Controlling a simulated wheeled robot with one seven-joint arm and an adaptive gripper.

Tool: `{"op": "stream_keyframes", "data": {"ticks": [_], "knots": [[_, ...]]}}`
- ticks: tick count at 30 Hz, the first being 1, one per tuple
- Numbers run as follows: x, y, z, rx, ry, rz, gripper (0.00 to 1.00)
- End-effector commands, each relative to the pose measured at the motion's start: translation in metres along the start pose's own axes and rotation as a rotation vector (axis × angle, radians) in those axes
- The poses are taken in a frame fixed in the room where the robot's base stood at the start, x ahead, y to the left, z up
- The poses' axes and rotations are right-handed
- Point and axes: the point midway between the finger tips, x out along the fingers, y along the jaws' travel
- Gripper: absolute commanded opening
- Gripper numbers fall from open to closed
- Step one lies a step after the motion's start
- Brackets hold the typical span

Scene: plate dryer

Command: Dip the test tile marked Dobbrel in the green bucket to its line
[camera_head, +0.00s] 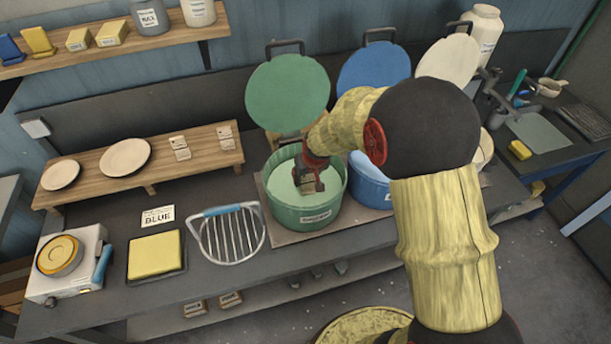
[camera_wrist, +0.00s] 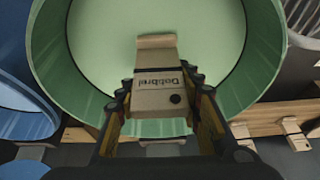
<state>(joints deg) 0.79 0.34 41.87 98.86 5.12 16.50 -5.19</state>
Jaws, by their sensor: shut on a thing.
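The green bucket (camera_head: 283,213) stands open on the bench with pale green liquid (camera_head: 284,184) inside. My gripper (camera_head: 308,188) reaches down inside its rim. In the wrist view my gripper (camera_wrist: 161,84) is shut on the light wooden test tile (camera_wrist: 157,98), whose label reads Dobbrel. The tile has a dark hole near its gripped end, and its far end points toward the pale green liquid (camera_wrist: 160,15). I cannot tell whether that end touches the liquid. The tile is hard to make out in the head view.
The green lid (camera_head: 288,93) stands raised behind the bucket. A blue bucket (camera_head: 367,185) is close on the right, partly behind my arm. A raised wooden shelf (camera_head: 200,158) holds small tiles and plates.

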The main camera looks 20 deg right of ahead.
Motion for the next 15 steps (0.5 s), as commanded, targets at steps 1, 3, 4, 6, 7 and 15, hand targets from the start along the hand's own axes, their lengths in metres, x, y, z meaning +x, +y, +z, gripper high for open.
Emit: {"op": "stream_keyframes", "data": {"ticks": [1, 3, 4, 6, 7, 15], "knots": [[0.004, 0.0, 0.001, 0.0, 0.001, 0.0, 0.07], [0.006, 0.0, 0.002, 0.0, 0.001, 0.0, 0.07], [0.008, 0.0, 0.003, 0.0, 0.001, 0.0, 0.07], [0.011, 0.0, 0.004, 0.0, 0.001, 0.0, 0.07], [0.012, 0.0, 0.005, 0.0, 0.001, 0.0, 0.07], [0.023, 0.001, 0.009, 0.0, 0.0, 0.0, 0.07]]}}
